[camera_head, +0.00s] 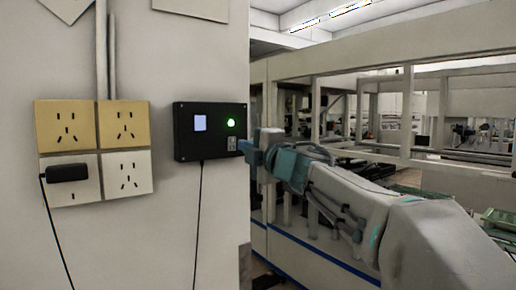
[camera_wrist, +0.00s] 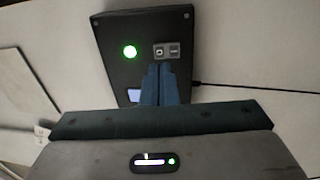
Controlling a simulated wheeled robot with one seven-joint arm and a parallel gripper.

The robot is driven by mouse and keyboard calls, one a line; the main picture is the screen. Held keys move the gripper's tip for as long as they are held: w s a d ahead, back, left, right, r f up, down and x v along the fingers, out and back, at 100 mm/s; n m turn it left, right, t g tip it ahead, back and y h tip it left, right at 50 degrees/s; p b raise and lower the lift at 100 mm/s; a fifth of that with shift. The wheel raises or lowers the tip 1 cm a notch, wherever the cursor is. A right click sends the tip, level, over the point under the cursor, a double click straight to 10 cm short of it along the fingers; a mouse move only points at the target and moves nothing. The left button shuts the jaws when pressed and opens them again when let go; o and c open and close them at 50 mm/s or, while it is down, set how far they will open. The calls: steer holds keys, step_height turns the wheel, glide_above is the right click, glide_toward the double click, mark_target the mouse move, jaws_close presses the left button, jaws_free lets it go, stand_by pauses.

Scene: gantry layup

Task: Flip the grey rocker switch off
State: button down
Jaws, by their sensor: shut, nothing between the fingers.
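The grey rocker switch (camera_head: 232,144) sits on the right side of a black wall box (camera_head: 190,133), below a lit green lamp (camera_head: 231,123). In the wrist view the rocker switch (camera_wrist: 166,50) shows just beyond my fingertips, with two halves bearing small marks. My gripper (camera_wrist: 160,68) is shut and empty, its blue fingers in front of the black box and pointing at the switch. I cannot tell whether the fingertips touch it. In the head view my gripper (camera_head: 243,146) is at the box's right edge, close beside the switch.
The box also has a small lit screen (camera_head: 200,123) and a cable hanging below. Yellow and white wall sockets (camera_head: 126,174) are to the left, with a black plug (camera_head: 67,173) in one. A large gantry frame (camera_head: 400,50) stands behind my arm on the right.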

steer(key=shift+p+x, duration=0.4)
steer(key=shift+x, duration=1.65)
steer(key=shift+a+r+p, duration=0.1)
steer(key=shift+r+p, duration=0.25)
steer(key=shift+p, duration=0.15)
steer(key=shift+w, duration=0.1)
glide_toward(232, 138)
steer(key=s+d+r, duration=0.2)
steer(key=s+d, duration=0.1)
steer(key=s, duration=0.2)
steer(key=shift+s+d+r, duration=0.25)
steer(key=shift+s+d, duration=0.05)
steer(key=shift+s, duration=0.1)
